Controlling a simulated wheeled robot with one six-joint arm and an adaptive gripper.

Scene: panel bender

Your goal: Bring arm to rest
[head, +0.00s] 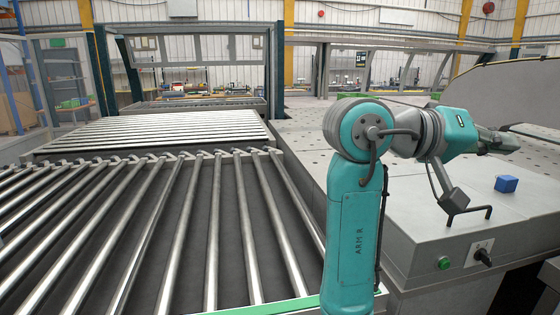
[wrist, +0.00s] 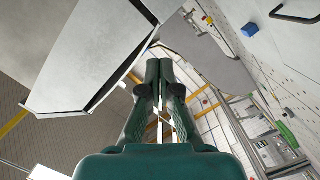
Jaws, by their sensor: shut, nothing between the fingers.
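My gripper (wrist: 159,66) shows in the wrist view with its two dark teal fingers close together, shut and empty. Only a thin gap shows between the lower parts of the fingers. In the head view my teal arm, marked ARM R, rises in front of the machine and bends to the right over the grey table (head: 408,225). Its far end is small there, and the fingertips cannot be made out clearly.
Metal rollers (head: 210,215) fill the left. A blue block (head: 506,184) stands on the table at right; a blue block also shows in the wrist view (wrist: 250,28). A green button (head: 443,263) and black switch (head: 483,257) are on the front face. A large grey panel (head: 510,95) stands behind.

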